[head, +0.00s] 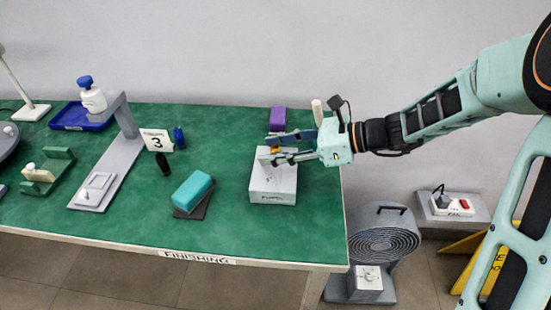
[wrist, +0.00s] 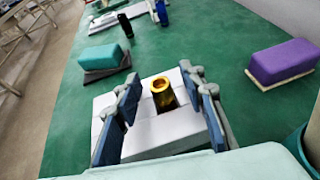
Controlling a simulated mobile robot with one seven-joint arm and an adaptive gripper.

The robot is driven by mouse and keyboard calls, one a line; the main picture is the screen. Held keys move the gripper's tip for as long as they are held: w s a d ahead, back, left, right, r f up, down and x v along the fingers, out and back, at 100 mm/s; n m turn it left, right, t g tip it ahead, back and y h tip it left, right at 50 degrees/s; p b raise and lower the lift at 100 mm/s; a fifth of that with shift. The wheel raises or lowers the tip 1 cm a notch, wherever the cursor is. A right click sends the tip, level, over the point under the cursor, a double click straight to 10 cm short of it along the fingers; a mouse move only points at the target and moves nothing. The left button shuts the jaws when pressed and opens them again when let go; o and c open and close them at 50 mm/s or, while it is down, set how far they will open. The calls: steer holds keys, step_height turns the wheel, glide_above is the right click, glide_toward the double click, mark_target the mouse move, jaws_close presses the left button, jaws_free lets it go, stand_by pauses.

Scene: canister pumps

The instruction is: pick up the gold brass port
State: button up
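The gold brass port (wrist: 162,92) is a short hollow cylinder standing upright in the wrist view, at a dark slot in the top of a white box (wrist: 152,135). In the head view only a bit of the port (head: 275,149) shows between my fingers. The same white box (head: 272,187) stands near the right end of the green table. My gripper (wrist: 165,97) is open, with one finger on each side of the port and a visible gap on both sides. In the head view my gripper (head: 268,150) reaches in from the right over the box.
A purple block (head: 278,118) lies behind the box, near a pale upright cylinder (head: 317,112). A teal block (head: 192,190) on a dark pad lies to the left. The green table (head: 230,222) is clear in front of the box.

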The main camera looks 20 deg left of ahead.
steer(key=shift+c, duration=0.4)
jaws_close()
steer(key=shift+r, duration=0.1)
